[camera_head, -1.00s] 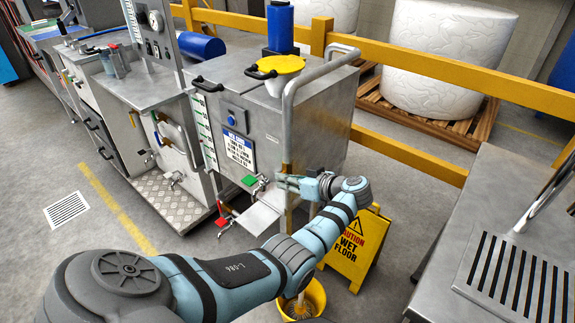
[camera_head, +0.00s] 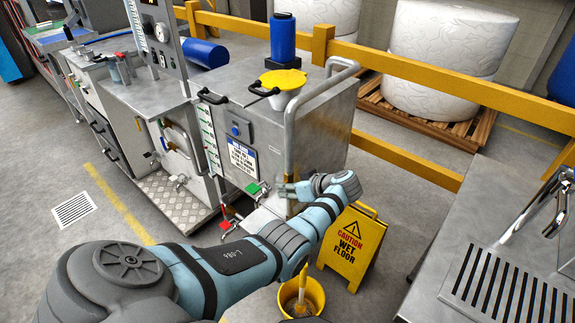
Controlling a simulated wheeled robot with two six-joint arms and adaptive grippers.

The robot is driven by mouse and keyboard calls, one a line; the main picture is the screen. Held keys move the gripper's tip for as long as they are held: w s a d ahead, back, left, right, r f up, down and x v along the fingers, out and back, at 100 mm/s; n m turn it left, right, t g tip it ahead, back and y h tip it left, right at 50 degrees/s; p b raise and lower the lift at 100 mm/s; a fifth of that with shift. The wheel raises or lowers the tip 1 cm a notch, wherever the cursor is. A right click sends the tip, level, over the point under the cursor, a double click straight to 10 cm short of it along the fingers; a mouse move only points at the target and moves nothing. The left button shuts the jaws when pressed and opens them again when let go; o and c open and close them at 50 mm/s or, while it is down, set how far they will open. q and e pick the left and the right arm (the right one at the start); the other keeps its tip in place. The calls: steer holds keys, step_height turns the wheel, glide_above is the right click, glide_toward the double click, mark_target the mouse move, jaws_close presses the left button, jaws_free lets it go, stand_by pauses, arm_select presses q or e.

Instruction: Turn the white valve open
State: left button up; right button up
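I cannot make out a clearly white valve handle. A small tap (camera_head: 179,181) sits low on the left unit; its handle colour is too small to tell. The steel tank's front has a green-handled valve (camera_head: 256,188) and, lower, a red-handled valve (camera_head: 227,225). My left gripper (camera_head: 284,190) is at the tank's lower right front, just right of the green-handled valve in the picture. Its fingers point left; their gap is unclear, and no held object shows. The gripper and wrist hide part of the tank's lower corner. My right gripper is out of view.
A yellow wet-floor sign (camera_head: 352,246) and a yellow bucket (camera_head: 302,299) stand close by my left forearm. A vertical steel pipe (camera_head: 289,140) runs along the tank's corner. A steel counter (camera_head: 455,240) fills the right. Grey floor (camera_head: 60,255) is open at left.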

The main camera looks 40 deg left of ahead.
arm_select(q)
steer(key=shift+r, duration=0.1)
steer(key=v, duration=1.2)
steer(key=shift+c, duration=0.5)
